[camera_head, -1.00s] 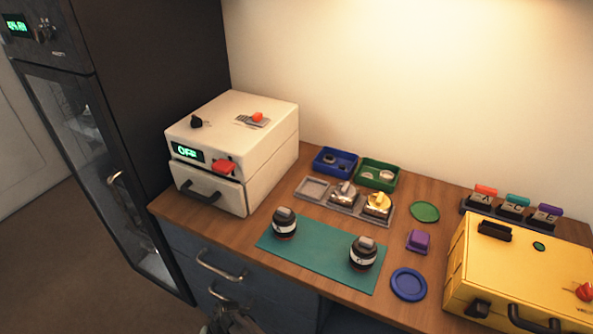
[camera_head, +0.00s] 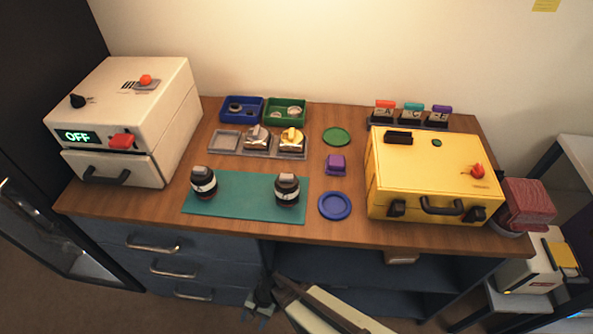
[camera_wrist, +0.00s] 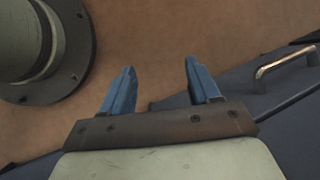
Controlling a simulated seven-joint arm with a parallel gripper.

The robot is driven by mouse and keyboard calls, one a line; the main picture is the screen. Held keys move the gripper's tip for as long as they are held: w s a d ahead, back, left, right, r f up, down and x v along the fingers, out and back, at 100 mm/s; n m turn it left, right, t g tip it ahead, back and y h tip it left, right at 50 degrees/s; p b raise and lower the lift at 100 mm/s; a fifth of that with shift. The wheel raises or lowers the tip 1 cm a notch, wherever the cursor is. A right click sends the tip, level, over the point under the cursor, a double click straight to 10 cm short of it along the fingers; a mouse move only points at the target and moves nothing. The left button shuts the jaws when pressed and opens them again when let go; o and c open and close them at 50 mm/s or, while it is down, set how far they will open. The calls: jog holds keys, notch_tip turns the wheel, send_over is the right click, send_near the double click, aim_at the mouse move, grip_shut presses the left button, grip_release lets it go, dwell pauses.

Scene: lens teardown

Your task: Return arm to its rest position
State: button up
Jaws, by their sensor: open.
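My gripper (camera_wrist: 160,80) shows in the wrist view with its two blue fingers apart and nothing between them. Brown floor lies beyond the fingers, and a dark blue drawer front with a metal handle (camera_wrist: 285,62) is at the right. In the head view my gripper (camera_head: 262,298) hangs low in front of the cabinet, below the worktop's front edge. My pale arm link shows at the bottom of that view. The fingertips are small and hard to make out there.
The wooden worktop (camera_head: 345,236) holds a white box (camera_head: 120,110) reading OFF, a teal mat (camera_head: 245,207) with two dark lens-like cylinders, small trays and a yellow case (camera_head: 415,175). The drawers (camera_head: 165,262) are shut. An open shelf space is right of them.

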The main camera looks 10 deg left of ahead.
jog(key=w+d+h, duration=0.2)
jog(key=w+d, duration=0.1)
jog(key=d, duration=1.6)
jog(key=s+d+r+n+g, duration=0.1)
jog(key=s+d, duration=0.1)
jog(key=d, duration=0.6)
jog(key=s+d+r+g+h, duration=0.1)
jog(key=s+d, duration=0.1)
jog(key=d, duration=0.6)
jog(key=shift+s+d+r+n+h, duration=0.2)
jog(key=shift+s+n+h, duration=0.1)
jog(key=shift+s+n, duration=0.1)
